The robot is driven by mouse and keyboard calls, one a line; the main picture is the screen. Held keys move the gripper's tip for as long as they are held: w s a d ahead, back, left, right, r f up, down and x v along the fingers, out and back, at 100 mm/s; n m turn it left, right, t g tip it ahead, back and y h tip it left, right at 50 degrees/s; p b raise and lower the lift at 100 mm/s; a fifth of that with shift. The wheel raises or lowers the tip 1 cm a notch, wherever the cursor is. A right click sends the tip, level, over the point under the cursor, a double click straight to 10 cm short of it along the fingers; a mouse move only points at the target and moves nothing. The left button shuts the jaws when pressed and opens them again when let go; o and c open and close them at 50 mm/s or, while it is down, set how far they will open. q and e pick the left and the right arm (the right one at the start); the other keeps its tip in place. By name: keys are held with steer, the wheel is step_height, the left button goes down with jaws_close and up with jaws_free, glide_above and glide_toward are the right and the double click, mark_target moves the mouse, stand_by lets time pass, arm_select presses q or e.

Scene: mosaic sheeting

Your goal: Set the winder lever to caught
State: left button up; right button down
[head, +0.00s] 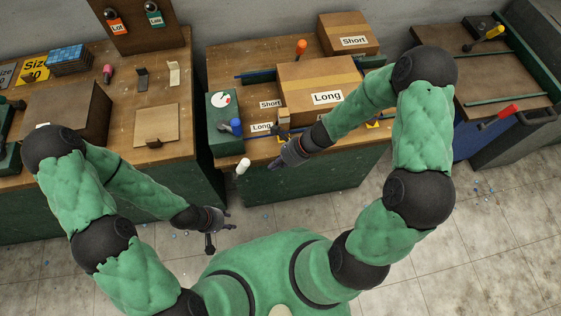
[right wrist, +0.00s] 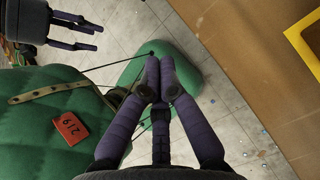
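No label marks the winder lever, so I cannot tell for sure which handle it is. In the head view a green box with a white dial (head: 222,99) stands at the left end of the middle bench. A blue knob (head: 236,127) and a white-tipped handle (head: 243,166) are at its front. My right gripper (head: 277,164) is over the bench's front edge, right of the white-tipped handle and apart from it. In the right wrist view its fingertips (right wrist: 160,69) meet with nothing seen between them. My left gripper (head: 210,243) hangs low before the benches, fingers spread and empty.
A big "Long" carton (head: 318,80) and a smaller "Short" carton (head: 348,36) stand on the middle bench. An orange-topped handle (head: 301,47) is behind. Red (head: 508,111) and yellow (head: 494,32) handles are at the right station. The floor (head: 320,210) before the benches is mostly clear.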

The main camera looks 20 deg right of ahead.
mark_target(240, 170)
steer(key=shift+w+a+f+b, duration=0.25)
steer(key=shift+w+a+b, duration=0.1)
steer(key=shift+a, duration=0.65)
steer(key=shift+w+a+f+b, duration=0.3)
steer(key=shift+w+a+b, duration=0.05)
steer(key=shift+a, duration=0.6)
steer(key=shift+w+a+f+b, duration=0.25)
steer(key=shift+w+a+b, duration=0.1)
steer(key=shift+a, duration=0.65)
steer(key=shift+w+a+r+p, duration=0.1)
steer(key=shift+a+r+p, duration=0.3)
steer(key=shift+a+r, duration=0.2)
steer(key=shift+f, duration=0.1)
